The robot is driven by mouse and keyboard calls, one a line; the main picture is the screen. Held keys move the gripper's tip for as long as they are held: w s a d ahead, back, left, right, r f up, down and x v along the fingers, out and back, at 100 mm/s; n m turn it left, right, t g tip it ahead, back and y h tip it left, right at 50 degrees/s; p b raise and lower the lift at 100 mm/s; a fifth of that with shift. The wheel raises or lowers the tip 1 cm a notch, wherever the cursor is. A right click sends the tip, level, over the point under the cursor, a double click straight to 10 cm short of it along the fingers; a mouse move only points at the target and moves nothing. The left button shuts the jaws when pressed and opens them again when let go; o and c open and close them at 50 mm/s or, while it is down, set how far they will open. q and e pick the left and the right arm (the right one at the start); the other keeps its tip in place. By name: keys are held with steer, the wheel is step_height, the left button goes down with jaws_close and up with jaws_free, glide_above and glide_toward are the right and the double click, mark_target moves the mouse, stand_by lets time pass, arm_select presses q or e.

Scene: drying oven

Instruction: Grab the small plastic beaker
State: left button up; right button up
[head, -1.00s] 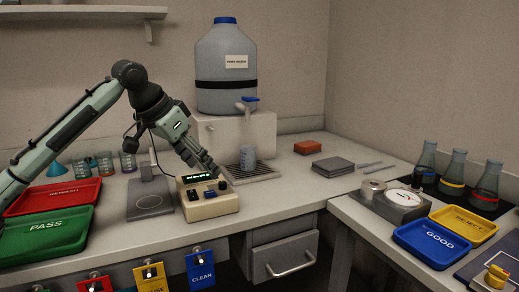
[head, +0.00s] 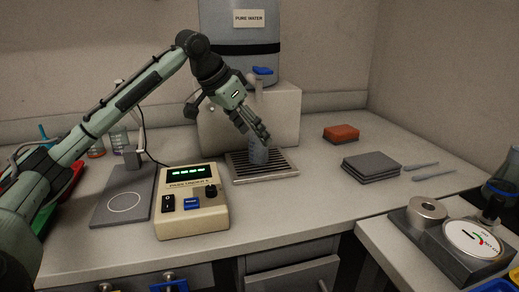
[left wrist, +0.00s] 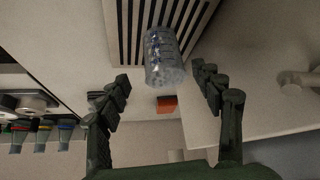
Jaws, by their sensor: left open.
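The small plastic beaker (head: 259,155) is clear and bluish and stands on the slatted drip tray (head: 262,175) below the water jug's tap. In the left wrist view the beaker (left wrist: 163,58) lies ahead of and between the two finger lines, with blue marks on its wall. My left gripper (head: 260,140) is open at the beaker, its fingers covering the beaker's upper part in the head view. The left wrist view shows the fingers (left wrist: 163,90) spread apart with nothing between their tips but the beaker's near end close by. My right gripper is not in view.
The pure water jug (head: 240,30) with its tap (head: 261,80) stands on a pale block behind the tray. A beige meter box (head: 192,205) is at front left. A red sponge-like block (head: 341,134) and grey pads (head: 371,168) lie to the right. Bare counter lies in front of the tray.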

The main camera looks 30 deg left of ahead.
mark_target(259, 142)
arm_select(q)
steer(key=x, duration=0.4)
steer(key=shift+w+a+f, duration=0.2)
steer(key=shift+w+a, duration=0.05)
steer(key=c, duration=1.4)
steer(key=shift+r, duration=0.25)
